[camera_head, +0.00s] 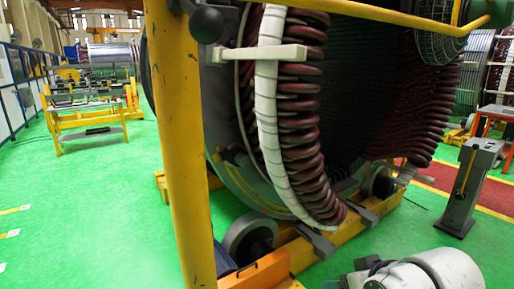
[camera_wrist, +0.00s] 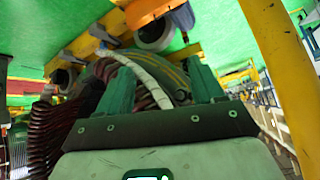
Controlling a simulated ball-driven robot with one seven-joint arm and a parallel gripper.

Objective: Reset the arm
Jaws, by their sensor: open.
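My gripper (camera_wrist: 158,64) shows in the wrist view, with two green fingers spread wide apart. It is open, and nothing is visible between the fingers. Beyond it the stator's white-wrapped winding ring (camera_wrist: 140,72) shows with the picture turned over, apart from the fingers as far as I can tell. In the head view the large stator (camera_head: 225,115) stands upright, with dark red coil ends (camera_head: 300,120) and a white-wrapped ring along its edge. My gripper's fingers cannot be made out in the head view.
A thick yellow post (camera_head: 185,150) stands close in front of the stator. The stator rests on a yellow base with rollers (camera_head: 250,238). A grey pedestal (camera_head: 470,185) stands at right. A yellow workbench (camera_head: 85,115) stands far left. Green floor (camera_head: 90,210) is open at left.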

